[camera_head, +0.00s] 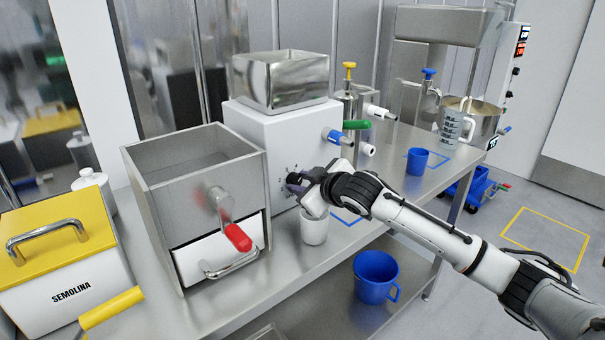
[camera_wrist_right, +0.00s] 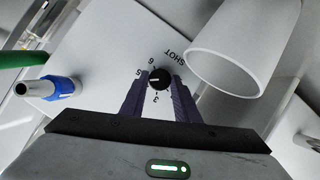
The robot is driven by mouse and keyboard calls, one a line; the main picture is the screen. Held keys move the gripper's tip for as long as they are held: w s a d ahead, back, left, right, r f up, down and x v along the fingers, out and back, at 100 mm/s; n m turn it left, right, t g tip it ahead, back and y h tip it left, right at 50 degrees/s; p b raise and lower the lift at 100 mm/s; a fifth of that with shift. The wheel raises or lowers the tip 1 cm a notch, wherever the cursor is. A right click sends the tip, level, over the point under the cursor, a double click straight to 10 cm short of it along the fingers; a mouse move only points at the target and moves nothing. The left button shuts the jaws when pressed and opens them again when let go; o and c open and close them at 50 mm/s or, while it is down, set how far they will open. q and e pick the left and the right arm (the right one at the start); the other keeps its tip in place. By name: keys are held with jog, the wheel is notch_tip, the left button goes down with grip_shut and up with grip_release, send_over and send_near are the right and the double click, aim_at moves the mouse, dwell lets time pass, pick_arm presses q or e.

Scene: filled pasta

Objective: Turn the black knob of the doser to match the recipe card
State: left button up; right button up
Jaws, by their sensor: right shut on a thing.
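The doser is a white box (camera_head: 300,130) with a steel hopper on top, standing on the steel bench. In the right wrist view its black knob (camera_wrist_right: 159,78) sits on the white face, with a pale mark on its left side. Printed around it I read 6, 5, 3 and SHOT, turned over in this view; fingers cover part of the dial. My right gripper (camera_wrist_right: 160,88) is shut on the knob, one finger on each side. I cannot make out a recipe card. My left gripper is not in view.
A white cup (camera_head: 314,229) stands just below my right gripper. A steel bin with a red-handled crank (camera_head: 237,237) is at left, beside the yellow-lidded semolina box (camera_head: 60,250). Green (camera_head: 357,125) and blue-sleeved (camera_head: 335,136) fittings jut out above. A blue mug (camera_head: 375,277) is lower down.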

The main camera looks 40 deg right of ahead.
jog(key=shift+a+f+n+h+p, duration=0.1)
jog(key=shift+n+h+p, duration=0.1)
jog(key=shift+n+h, duration=0.3)
jog(key=shift+a+n+h+p, duration=0.15)
jog(key=shift+n+h, duration=0.25)
jog(key=shift+n, duration=0.2)
jog(key=shift+t, duration=0.3)
jog(key=o, duration=1)
jog(key=shift+d, duration=0.1)
jog(key=shift+o, duration=0.2)
jog(key=shift+s, duration=0.15)
jog(key=v, duration=1)
jog(key=shift+b, duration=0.45)
